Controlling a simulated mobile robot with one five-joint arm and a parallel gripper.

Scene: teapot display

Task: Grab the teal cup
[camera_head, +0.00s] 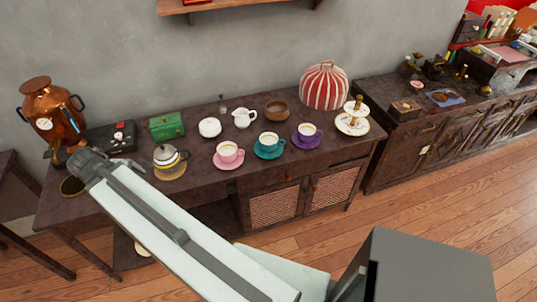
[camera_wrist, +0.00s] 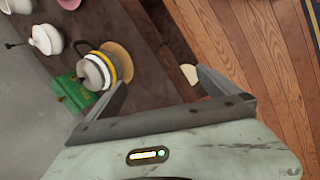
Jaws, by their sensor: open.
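The teal cup (camera_head: 268,139) stands upright on a teal saucer (camera_head: 262,154) near the front of the dark table in the head view. It looks filled with a pale drink. A pink cup (camera_head: 228,152) on a pink saucer is to its left, and a purple cup (camera_head: 307,131) on a purple saucer is to its right. My gripper (camera_head: 80,160) is over the table's left end, well left of the teal cup. In the wrist view my gripper (camera_wrist: 165,88) has its two fingers spread with nothing between them. I cannot make out the teal cup there.
A metal teapot (camera_head: 166,155) on a round mat stands between my gripper and the cups; the wrist view shows it too (camera_wrist: 96,72). A green box (camera_head: 166,125), white sugar pot (camera_head: 209,127) and creamer (camera_head: 243,118) stand behind. A copper urn (camera_head: 52,110) is at left.

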